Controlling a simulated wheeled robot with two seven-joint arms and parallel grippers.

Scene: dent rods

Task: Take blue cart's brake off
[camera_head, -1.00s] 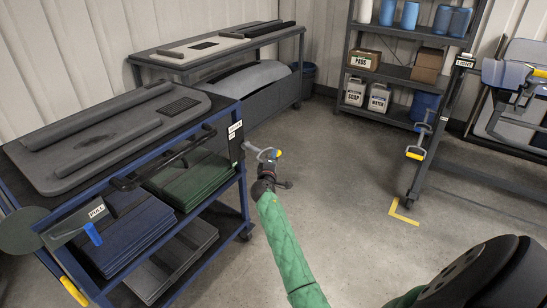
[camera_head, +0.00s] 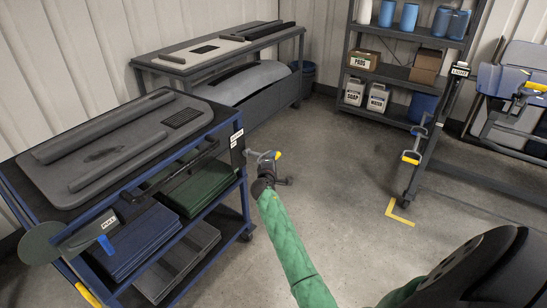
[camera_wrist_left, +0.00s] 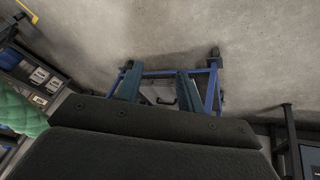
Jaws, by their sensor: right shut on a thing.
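The blue cart (camera_head: 243,190) stands at the left in the head view, with a blue frame and loaded shelves. At its right end a pale bar with a yellow-tipped handle (camera_head: 277,155) sticks out. My right gripper (camera_head: 266,170), on the green-sleeved arm, is shut on this handle; its fingers and exact grasp are small and partly hidden. My left gripper is outside the head view. In the left wrist view the two teal fingers of my left gripper (camera_wrist_left: 158,88) stand apart, with nothing seen held between them. The blue cart's frame (camera_wrist_left: 209,90) shows beyond them.
A grey table (camera_head: 270,110) stands behind the cart. A shelf with jugs and boxes (camera_head: 405,75) stands at the back, and another cart with a yellow handle (camera_head: 411,158) at the right. Open concrete floor (camera_head: 340,165) lies between them, with a yellow corner mark.

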